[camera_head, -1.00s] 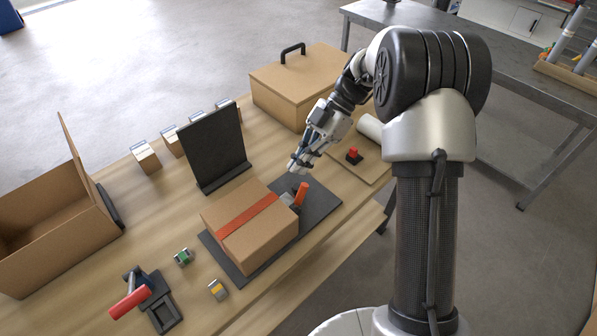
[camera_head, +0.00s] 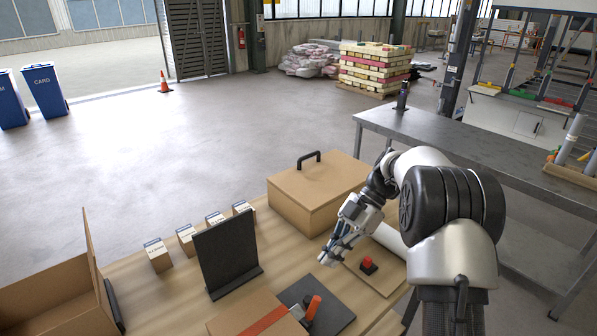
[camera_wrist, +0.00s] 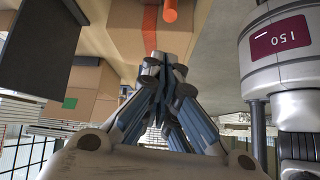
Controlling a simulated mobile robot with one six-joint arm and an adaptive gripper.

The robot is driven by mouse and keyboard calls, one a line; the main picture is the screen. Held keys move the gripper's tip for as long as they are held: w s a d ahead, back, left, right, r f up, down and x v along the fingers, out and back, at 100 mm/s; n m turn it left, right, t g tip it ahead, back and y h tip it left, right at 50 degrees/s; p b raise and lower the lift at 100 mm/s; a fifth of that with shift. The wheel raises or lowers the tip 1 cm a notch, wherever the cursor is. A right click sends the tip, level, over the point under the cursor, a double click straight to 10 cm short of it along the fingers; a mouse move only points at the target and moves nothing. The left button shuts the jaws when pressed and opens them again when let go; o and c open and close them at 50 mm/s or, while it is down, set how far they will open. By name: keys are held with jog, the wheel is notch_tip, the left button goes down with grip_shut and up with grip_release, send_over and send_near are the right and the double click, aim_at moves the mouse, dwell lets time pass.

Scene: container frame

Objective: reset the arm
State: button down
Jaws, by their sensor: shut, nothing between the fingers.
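My gripper (camera_head: 329,259) is shut and empty. In the head view it hangs above the right part of the wooden table, between the lidded box and the dark mat. My arm folds down to it from the right. In the wrist view the fingers of my gripper (camera_wrist: 165,62) meet at their tips, with nothing between them. Behind the fingertips, the wrist view shows a cardboard surface with a red tape strip (camera_wrist: 150,28) and an orange handle (camera_wrist: 170,10).
A metal bench (camera_head: 440,135) stands behind.

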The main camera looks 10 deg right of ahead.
jog(key=s+a+r+m+t+h, duration=0.2)
jog(key=s+r+m+t+h, duration=0.25)
jog(key=s+r+m, duration=0.75)
jog(key=s+d+m+t+h, duration=0.1)
jog(key=s+m+t, duration=0.1)
jog(key=s+m, duration=0.3)
jog(key=s+d+f+m+t+h, duration=0.1)
jog(key=s+m, duration=0.4)
jog(key=s, duration=0.5)
jog(key=shift+s+d+f+t+h, duration=0.25)
jog(key=shift+s+t+h, duration=0.15)
jog(key=shift+t+h, duration=0.25)
jog(key=shift+w+r+m, duration=0.1)
jog(key=shift+m, duration=0.2)
